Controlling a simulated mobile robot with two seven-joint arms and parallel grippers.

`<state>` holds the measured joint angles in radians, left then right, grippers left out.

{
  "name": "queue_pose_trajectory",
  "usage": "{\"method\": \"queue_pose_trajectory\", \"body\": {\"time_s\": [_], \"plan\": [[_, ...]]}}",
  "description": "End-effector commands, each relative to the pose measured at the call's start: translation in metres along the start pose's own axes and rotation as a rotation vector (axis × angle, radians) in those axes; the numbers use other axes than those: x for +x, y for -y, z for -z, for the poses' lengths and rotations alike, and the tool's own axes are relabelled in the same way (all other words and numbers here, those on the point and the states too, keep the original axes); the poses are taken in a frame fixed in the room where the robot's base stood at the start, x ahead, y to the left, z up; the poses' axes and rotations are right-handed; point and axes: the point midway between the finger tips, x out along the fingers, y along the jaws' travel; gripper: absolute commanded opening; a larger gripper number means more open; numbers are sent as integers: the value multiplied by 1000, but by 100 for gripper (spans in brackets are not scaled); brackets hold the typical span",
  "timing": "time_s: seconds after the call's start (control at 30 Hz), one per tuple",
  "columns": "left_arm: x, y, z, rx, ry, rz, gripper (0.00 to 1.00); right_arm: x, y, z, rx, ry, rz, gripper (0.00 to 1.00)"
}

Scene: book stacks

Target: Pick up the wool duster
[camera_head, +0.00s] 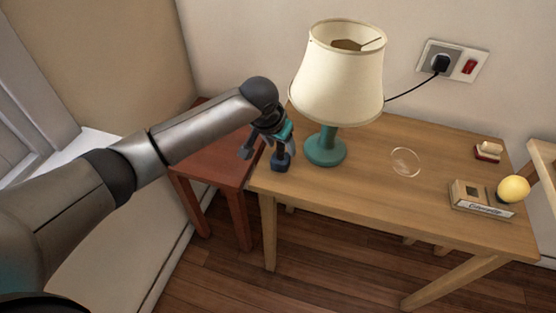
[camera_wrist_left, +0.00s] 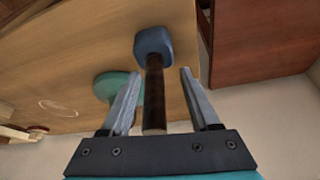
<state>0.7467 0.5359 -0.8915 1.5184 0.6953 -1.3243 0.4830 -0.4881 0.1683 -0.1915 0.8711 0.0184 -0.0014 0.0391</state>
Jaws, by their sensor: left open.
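The wool duster, as best I can tell, is the item with a blue-grey head (camera_head: 281,161) near the left end of the wooden table. In the left wrist view its head (camera_wrist_left: 153,42) rests on the table and its dark brown handle points toward my gripper. My left gripper (camera_wrist_left: 160,76) is open, with one finger on each side of the handle and visible gaps. In the head view my left gripper (camera_head: 280,146) comes down over the duster and hides its handle. My right gripper is not in view.
A lamp with a teal base (camera_head: 325,151) stands just right of the duster. A clear round item (camera_head: 405,162), a small box (camera_head: 476,198), a yellow ball (camera_head: 513,189) and a red-and-white block (camera_head: 488,151) sit farther right. A red-brown table (camera_head: 215,160) adjoins on the left.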

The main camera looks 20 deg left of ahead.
Motion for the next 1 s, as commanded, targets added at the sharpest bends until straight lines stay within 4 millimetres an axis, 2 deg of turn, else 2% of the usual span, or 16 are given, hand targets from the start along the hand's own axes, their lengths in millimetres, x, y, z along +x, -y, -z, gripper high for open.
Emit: {"method": "queue_pose_trajectory", "body": {"time_s": [0.03, 0.1, 0.63, 1.0], "plan": [[7, 0, -3, 0, -1, 0, 62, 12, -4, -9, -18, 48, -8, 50], [7, 0, -3, 0, -1, 0, 61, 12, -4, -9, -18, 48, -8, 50], [7, 0, -3, 0, -1, 0, 1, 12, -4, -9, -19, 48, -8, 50], [7, 0, -2, 0, -2, 0, 0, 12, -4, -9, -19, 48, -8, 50]]}}
